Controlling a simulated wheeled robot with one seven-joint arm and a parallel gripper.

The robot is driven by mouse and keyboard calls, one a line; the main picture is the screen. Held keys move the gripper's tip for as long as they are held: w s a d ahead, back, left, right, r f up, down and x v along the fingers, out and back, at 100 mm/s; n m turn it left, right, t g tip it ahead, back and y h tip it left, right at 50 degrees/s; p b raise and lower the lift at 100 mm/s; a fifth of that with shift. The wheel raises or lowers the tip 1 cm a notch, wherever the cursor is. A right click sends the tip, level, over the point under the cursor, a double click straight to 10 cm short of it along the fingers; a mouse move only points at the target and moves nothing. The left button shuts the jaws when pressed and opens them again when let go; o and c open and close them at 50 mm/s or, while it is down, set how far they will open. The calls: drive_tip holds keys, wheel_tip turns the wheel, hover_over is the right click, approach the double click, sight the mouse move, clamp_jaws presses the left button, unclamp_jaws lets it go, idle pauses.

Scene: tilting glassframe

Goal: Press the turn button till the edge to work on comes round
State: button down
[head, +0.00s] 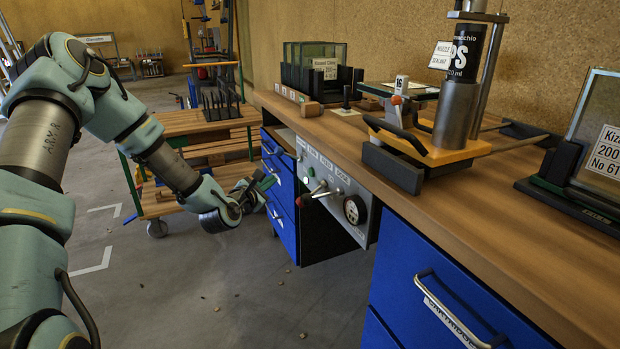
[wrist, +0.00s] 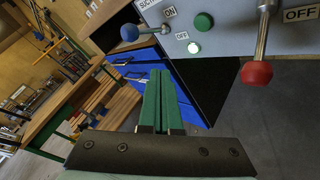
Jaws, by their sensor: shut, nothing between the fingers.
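A grey control panel (head: 335,195) is set in the front of the bench; its small labels are mostly too blurred to read. In the wrist view it carries a green button (wrist: 204,20), a lit pale button (wrist: 194,47), a blue-knobbed lever (wrist: 129,32) and a red-knobbed lever (wrist: 257,73). I cannot tell which button is the turn button. My gripper (head: 265,184) is shut and empty, left of the panel and in front of the blue drawers. Its green fingers (wrist: 160,78) show below the lit button, apart from it.
A round gauge (head: 355,210) sits at the panel's right. On the bench stand an orange-based fixture (head: 440,152) with a metal cylinder, a glass pane (head: 602,140) in a black stand, and a rack of panes (head: 318,65). A wooden trolley (head: 195,122) stands behind my gripper.

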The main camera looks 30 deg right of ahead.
drive_tip(key=shift+d, duration=0.15)
drive_tip(key=s+d, duration=0.1)
drive_tip(key=d, duration=0.7)
drive_tip(key=shift+d+b, duration=0.3)
drive_tip(key=shift+b, duration=0.1)
drive_tip(key=shift+d, duration=0.15)
idle(1.9)
drive_tip(key=shift+s+d, duration=0.1)
drive_tip(key=shift+d, duration=0.15)
drive_tip(key=shift+d, duration=0.4)
idle(0.9)
drive_tip(key=shift+a, duration=0.15)
drive_tip(key=shift+a+b, duration=0.3)
drive_tip(key=shift+a, duration=0.35)
drive_tip(key=shift+w+a, duration=0.15)
drive_tip(key=shift+a, duration=1.1)
drive_tip(key=shift+w+a, duration=0.15)
drive_tip(key=shift+a, duration=1.1)
